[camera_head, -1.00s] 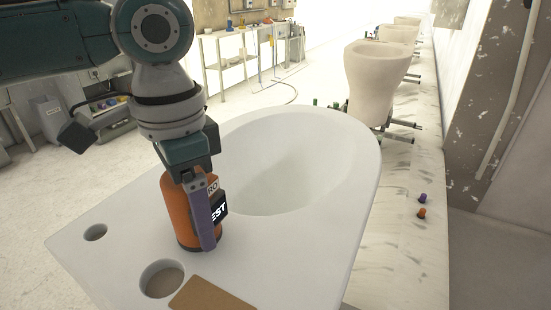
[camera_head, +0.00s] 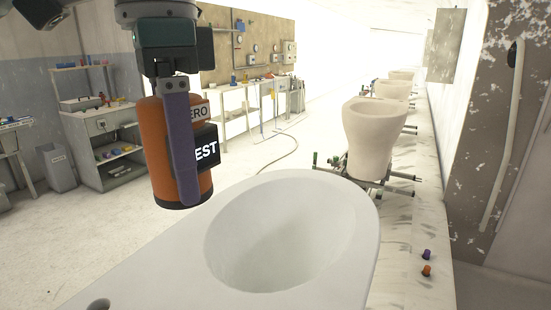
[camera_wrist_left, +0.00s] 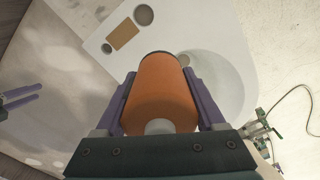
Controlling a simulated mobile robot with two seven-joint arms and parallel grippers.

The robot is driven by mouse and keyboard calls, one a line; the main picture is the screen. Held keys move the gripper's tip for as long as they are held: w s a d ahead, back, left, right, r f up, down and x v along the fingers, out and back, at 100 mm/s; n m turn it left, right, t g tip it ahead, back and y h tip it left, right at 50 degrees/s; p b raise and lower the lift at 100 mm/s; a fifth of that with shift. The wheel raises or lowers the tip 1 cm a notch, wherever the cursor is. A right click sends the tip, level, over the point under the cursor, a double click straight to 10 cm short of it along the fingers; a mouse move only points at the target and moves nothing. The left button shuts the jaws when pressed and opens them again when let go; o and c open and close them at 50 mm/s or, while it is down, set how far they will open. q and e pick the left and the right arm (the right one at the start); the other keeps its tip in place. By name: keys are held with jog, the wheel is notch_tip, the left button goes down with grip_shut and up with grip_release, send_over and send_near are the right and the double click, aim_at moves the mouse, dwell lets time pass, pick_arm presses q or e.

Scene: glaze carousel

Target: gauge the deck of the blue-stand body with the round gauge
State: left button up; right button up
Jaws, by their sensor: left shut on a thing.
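The round gauge is an orange cylinder (camera_head: 157,140) with a dark base and labels reading "ERO" and "EST". My left gripper (camera_head: 187,192) is shut on it, one purple finger showing on its near side. The gauge hangs upright in the air, clear of the white body (camera_head: 185,255). In the left wrist view the gauge (camera_wrist_left: 160,95) sits between both purple fingers, with the white deck (camera_wrist_left: 160,38) beyond it. The deck has round holes and a brown patch (camera_wrist_left: 124,35). No blue stand shows. My right gripper (camera_wrist_left: 22,97) shows at the left edge there, its fingers apart and empty.
Beige bodies (camera_head: 375,135) stand in a row on stands along the pale bench (camera_head: 405,230). A purple knob (camera_head: 427,254) and an orange knob (camera_head: 427,271) lie on it. A grey cabinet (camera_head: 105,150) stands back left. The floor between is open.

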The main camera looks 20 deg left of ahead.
pick_arm(q)
jog(key=f+m+p, duration=0.2)
jog(key=f, duration=0.1)
jog(key=shift+w+d+f+m+p, duration=0.2)
jog(key=shift+w+m+p, duration=0.1)
jog(key=shift+m+p, duration=0.1)
jog(key=f+m+b, duration=0.1)
jog(key=f+b, duration=0.1)
jog(key=f, duration=0.2)
jog(key=f+m+b, duration=0.1)
jog(key=f+m, duration=0.1)
jog(key=f, duration=0.3)
jog(key=s+f+m+b, duration=0.1)
jog(key=f+m+b, duration=0.1)
jog(key=f, duration=0.3)
jog(key=shift+a+b, duration=0.3)
jog(key=shift+a, duration=0.05)
jog(key=shift+f+b, duration=0.3)
jog(key=shift+f, duration=0.35)
dwell(0.7)
jog(key=o, duration=1.4)
